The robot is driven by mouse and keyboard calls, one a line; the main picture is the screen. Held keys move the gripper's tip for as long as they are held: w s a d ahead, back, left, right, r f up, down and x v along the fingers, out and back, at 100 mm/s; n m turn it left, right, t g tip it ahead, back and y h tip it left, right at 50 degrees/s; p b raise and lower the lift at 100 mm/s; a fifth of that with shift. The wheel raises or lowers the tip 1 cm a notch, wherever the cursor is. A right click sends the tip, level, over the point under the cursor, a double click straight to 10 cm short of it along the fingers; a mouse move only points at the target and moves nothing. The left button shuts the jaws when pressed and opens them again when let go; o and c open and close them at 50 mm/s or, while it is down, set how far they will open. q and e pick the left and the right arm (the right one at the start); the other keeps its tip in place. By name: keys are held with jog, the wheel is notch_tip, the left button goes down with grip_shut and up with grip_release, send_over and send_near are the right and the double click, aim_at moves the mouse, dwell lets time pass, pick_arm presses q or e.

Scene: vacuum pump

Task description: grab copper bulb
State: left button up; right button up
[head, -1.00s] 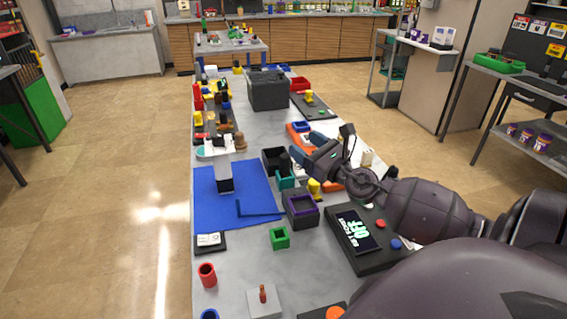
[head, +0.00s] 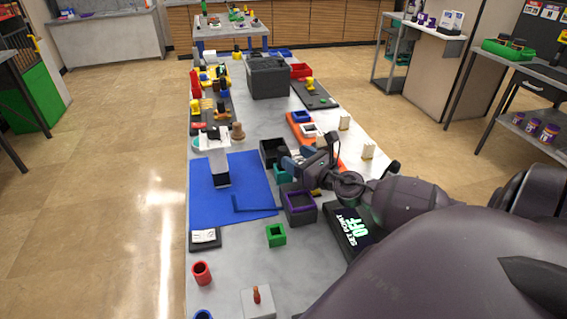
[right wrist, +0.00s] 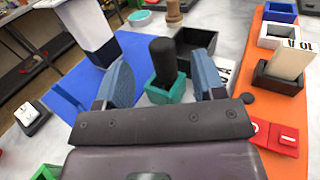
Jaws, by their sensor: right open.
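I cannot tell for sure which thing is the copper bulb. A small copper-brown piece (head: 257,295) stands upright on a pale grey block (head: 259,306) at the near end of the table in the head view. My right gripper (head: 287,162) is well beyond it, over the table's middle. In the right wrist view the gripper (right wrist: 161,77) is open. A black rounded upright piece (right wrist: 163,58) in a teal square holder (right wrist: 166,91) shows between its blue fingers; I cannot tell whether they touch it. My left gripper is not in view.
A blue mat (head: 214,212) bears a white-and-black stand (head: 214,158). A black open box (head: 270,150), a purple-rimmed box (head: 299,207) and a green square holder (head: 276,236) are nearby. An orange board (head: 300,128) lies right. My arm partly covers a display panel (head: 352,226).

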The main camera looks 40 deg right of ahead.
aim_at(287, 151)
jog(key=shift+w, duration=2.75)
jog(key=shift+c, duration=0.4)
grip_shut()
